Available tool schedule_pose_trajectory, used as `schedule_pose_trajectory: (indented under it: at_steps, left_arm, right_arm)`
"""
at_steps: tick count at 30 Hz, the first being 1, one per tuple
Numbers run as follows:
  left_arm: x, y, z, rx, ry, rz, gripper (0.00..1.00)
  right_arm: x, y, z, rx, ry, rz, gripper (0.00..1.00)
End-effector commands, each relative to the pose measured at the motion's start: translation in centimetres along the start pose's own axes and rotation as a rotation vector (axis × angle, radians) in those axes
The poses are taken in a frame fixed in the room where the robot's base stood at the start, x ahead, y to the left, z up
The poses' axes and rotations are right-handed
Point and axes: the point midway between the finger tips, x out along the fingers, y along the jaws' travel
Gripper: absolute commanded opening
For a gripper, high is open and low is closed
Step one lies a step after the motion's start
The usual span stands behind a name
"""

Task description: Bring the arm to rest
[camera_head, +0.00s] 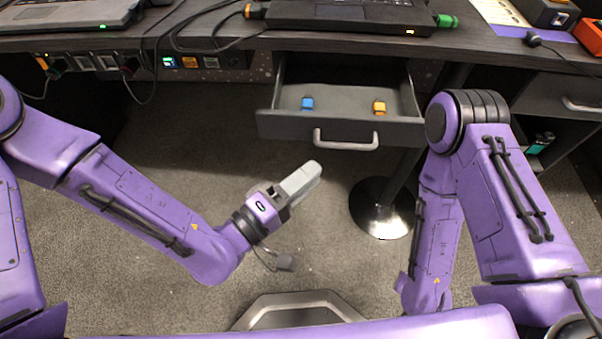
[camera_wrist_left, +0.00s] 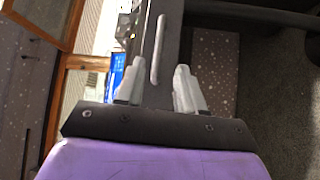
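My left arm (camera_head: 130,195) reaches in from the left, with its gripper (camera_head: 305,178) in mid-air over the carpet, in front of and below the open drawer. In the left wrist view, the two grey fingers of this gripper (camera_wrist_left: 158,88) stand apart with nothing between them. It touches nothing that I can see. My right arm (camera_head: 500,200) is bent, with its forearm (camera_head: 436,230) hanging down at the right. The right gripper is hidden from both views.
An open drawer (camera_head: 290,128) with a grey handle (camera_head: 346,140) holds a blue piece (camera_head: 307,104) and an orange piece (camera_head: 379,108). The dark desk (camera_head: 240,42) carries consoles. A round metal foot (camera_head: 383,212) stands right of my left gripper. Bare carpet (camera_head: 200,130) lies left.

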Motion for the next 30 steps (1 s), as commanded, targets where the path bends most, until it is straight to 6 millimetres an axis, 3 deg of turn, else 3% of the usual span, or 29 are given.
schedule_pose_trajectory:
  at_steps: [1,5,25,28,30]
  left_arm:
    - [-0.4,1.0,-0.1,-0.004,0.000,-0.004,0.38]
    - [-1.4,0.7,0.0,-0.001,-0.001,-0.002,0.38]
    - [-1.8,0.0,0.2,0.025,-0.010,-0.011,0.38]
    - [-2.2,-2.9,-0.7,0.083,0.024,-0.150,0.38]
    - [-4.3,-7.6,-2.0,0.133,0.061,-0.360,0.38]
  right_arm:
    - [-2.0,0.2,-0.8,0.000,0.000,0.000,0.00]
    - [-2.9,0.2,-1.2,0.000,0.001,0.000,0.00]
    - [-2.9,0.3,-1.2,0.000,0.000,0.000,0.00]
    - [-2.9,0.2,-1.2,0.000,0.000,0.000,0.00]
    - [-2.9,0.2,-1.2,0.000,0.000,0.000,0.00]
